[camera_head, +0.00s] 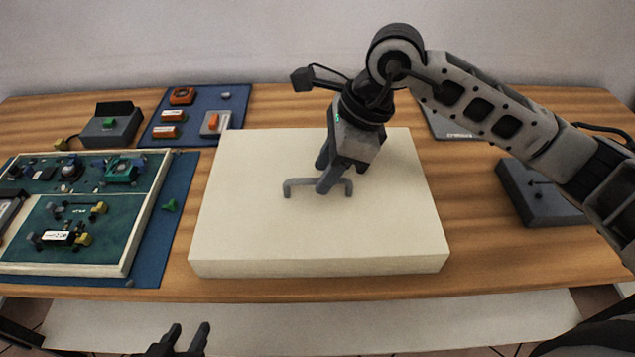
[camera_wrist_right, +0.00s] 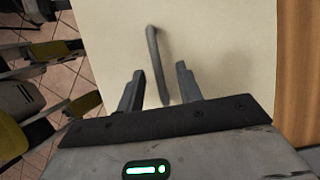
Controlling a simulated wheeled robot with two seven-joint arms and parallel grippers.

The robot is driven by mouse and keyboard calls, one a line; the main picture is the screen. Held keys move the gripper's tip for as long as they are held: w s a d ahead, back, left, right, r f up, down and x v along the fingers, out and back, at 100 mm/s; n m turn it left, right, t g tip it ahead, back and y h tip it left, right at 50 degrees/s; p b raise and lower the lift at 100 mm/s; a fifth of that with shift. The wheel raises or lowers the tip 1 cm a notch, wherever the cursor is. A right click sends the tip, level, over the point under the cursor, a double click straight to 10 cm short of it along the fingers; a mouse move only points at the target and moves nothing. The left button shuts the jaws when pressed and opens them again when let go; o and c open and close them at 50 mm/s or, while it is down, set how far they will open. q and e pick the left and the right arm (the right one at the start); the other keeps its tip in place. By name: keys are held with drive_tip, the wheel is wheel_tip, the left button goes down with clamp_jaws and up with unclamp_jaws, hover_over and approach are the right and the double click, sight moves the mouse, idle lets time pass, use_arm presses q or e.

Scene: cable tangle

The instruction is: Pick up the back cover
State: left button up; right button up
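The back cover (camera_head: 250,235) is a large cream slab with a grey bar handle (camera_head: 300,183) on top. It lies flat on the table, and its cream surface also shows in the right wrist view (camera_wrist_right: 215,50). My right gripper (camera_head: 325,188) is down at the handle from above. In the right wrist view its two fingers (camera_wrist_right: 158,88) stand apart, with the handle (camera_wrist_right: 155,60) running between them and a gap on each side. My left gripper (camera_head: 185,338) is low at the front, off the table edge, with its fingers apart and nothing between them.
Left of the cover, a green circuit board tray (camera_head: 133,265) stands on a blue mat (camera_head: 178,220). A second blue mat (camera_head: 236,105) with small parts lies behind. A dark grey box (camera_head: 540,195) is at the right.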

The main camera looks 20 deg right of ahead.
sight(318, 179)
drive_tip(key=x, duration=0.3)
drive_tip(key=shift+a, duration=0.15)
clamp_jaws()
drive_tip(key=shift+r, duration=0.1)
